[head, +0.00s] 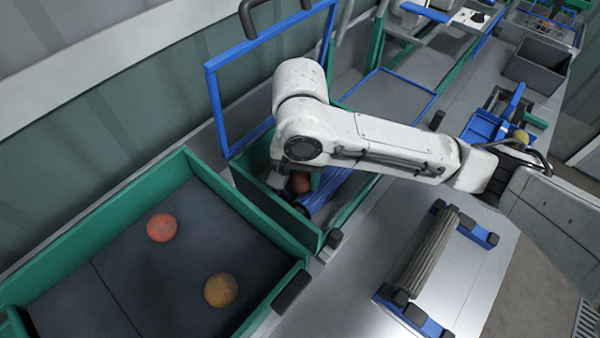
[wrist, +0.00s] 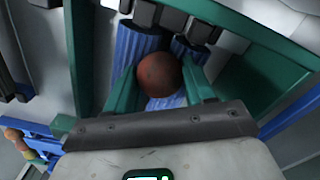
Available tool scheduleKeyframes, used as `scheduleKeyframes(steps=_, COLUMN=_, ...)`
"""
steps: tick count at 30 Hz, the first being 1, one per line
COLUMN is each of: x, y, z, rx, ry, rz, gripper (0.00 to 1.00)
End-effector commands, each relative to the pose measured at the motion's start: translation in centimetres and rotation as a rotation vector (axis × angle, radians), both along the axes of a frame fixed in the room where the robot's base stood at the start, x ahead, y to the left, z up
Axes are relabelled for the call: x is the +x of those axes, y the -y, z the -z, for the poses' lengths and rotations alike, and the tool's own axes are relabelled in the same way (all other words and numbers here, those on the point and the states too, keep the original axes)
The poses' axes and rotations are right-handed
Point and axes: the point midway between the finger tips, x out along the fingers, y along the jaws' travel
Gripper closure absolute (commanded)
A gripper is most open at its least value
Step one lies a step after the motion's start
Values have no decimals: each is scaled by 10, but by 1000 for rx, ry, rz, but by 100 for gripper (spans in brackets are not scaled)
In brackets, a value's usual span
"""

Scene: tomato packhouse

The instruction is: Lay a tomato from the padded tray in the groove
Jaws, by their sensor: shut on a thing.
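My gripper (wrist: 160,84) has its two green fingers on either side of a dark red tomato (wrist: 159,74) and is shut on it. In the wrist view the tomato is in front of two ribbed blue rollers (wrist: 136,46), with a narrow groove between them. I cannot tell whether the tomato touches the rollers. In the head view the tomato (head: 300,182) shows under my wrist, beside the blue rollers (head: 330,188); my fingers are mostly hidden there. The padded tray (head: 240,205) has green walls and a dark floor, and holds a red tomato (head: 161,228) and an orange one (head: 221,290).
A blue upright frame (head: 213,110) stands behind the roller bay. Green walls (head: 348,219) edge the bay. A grey ribbed roller (head: 428,252) on blue mounts lies at the right. A grey bin (head: 537,66) and a blue fixture (head: 487,126) with a yellowish ball (head: 520,137) are farther right.

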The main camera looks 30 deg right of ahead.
Motion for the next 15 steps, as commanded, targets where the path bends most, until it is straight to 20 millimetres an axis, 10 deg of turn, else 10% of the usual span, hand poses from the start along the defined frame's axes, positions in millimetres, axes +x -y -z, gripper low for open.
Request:
scheduleKeyframes(steps=5, x=0, y=0, z=3, rx=1, ry=-1, rz=1, gripper=61)
scheduleKeyframes(steps=6, x=0, y=0, z=2, rx=0, ry=0, rz=1, gripper=44)
scheduleKeyframes(steps=15, x=0, y=0, z=2, rx=0, ry=0, rz=0, gripper=17)
